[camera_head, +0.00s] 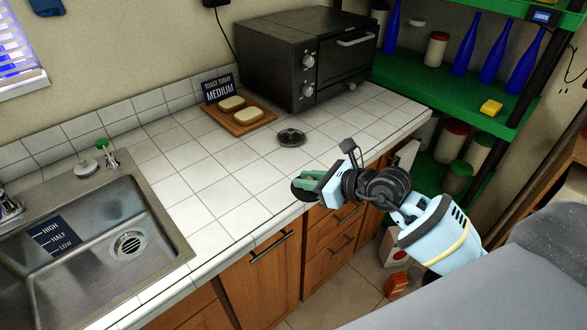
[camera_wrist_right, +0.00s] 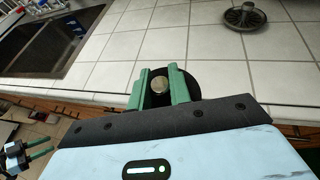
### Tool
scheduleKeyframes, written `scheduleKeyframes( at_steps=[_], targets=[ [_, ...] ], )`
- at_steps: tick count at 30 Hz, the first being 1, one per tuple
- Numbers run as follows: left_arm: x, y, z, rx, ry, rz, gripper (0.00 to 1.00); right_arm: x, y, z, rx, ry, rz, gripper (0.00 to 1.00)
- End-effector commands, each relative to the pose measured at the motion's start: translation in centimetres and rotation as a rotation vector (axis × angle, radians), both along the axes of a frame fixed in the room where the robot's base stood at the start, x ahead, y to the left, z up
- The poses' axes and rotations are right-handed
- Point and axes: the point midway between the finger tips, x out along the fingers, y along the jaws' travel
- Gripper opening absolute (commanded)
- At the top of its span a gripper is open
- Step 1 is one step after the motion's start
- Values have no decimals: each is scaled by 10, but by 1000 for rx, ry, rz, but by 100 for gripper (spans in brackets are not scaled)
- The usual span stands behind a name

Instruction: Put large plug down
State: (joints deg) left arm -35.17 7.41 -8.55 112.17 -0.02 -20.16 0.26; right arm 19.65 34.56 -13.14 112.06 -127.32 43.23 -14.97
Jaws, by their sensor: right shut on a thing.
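My right gripper (camera_head: 310,181) is shut on a dark round plug (camera_head: 300,192) at the counter's front edge. In the right wrist view, the green fingers (camera_wrist_right: 159,80) close around the plug's metal knob (camera_wrist_right: 160,86), with its black disc behind them. I cannot tell whether the disc touches the tiles. A second dark, round, plug-like piece with a raised centre (camera_head: 291,138) lies on the white tiled counter (camera_head: 205,190). My left gripper (camera_wrist_right: 42,146) shows at the lower left of the right wrist view, its green fingers apart and empty.
A steel sink (camera_head: 165,215) with a drain is at the left. A black toaster oven (camera_head: 300,60) and a wooden board (camera_head: 262,118) with bread stand at the back. Green shelves (camera_head: 415,85) with blue bottles are at the right. Tiles between sink and board are clear.

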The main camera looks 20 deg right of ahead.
Motion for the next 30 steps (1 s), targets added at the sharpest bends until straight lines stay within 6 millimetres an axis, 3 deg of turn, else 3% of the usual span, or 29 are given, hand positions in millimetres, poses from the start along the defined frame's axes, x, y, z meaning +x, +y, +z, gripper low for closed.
scheduleKeyframes(
  at_steps=[4, 17, 30],
  targets=[
    [-1, 0, -1, 1, 2, -1, 41, -13, -4, 1, 1, 1, 0, 0],
    [2, -3, 3, -8, -6, 6, 41, -26, -1, 9, 8, 13, 38, 0],
    [1, -4, 2, -11, -2, 11, 41, -88, 15, 43, 5, 3, 325, 0]
  ],
)
